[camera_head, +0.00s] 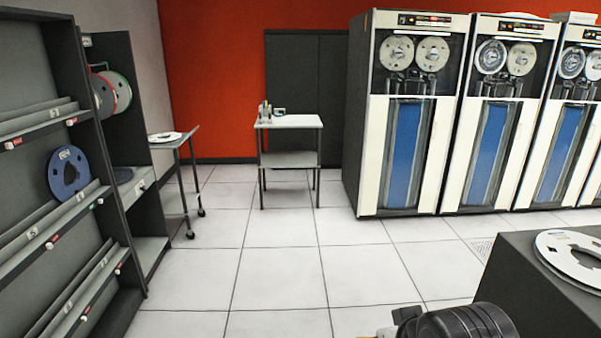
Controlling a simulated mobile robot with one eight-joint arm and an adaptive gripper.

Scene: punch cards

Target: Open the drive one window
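Several tall tape drives stand in a row at the right against the red wall. The nearest, leftmost drive (359,113) has a dark window (414,52) over two reels at its top and blue panels below. I cannot tell whether its window is open or shut, and no label naming drive one is readable. A second drive (537,122) stands directly to its right. Part of my arm (458,322) shows at the bottom edge, right of centre, far from the drives. My gripper's fingertips are not clearly visible.
A dark shelf rack (22,75) with a blue reel (69,172) fills the left. A wheeled cart (186,139) and a small table (305,121) stand behind. A dark cabinet (520,290) with a white reel (572,258) is at lower right. The tiled floor (285,276) between is clear.

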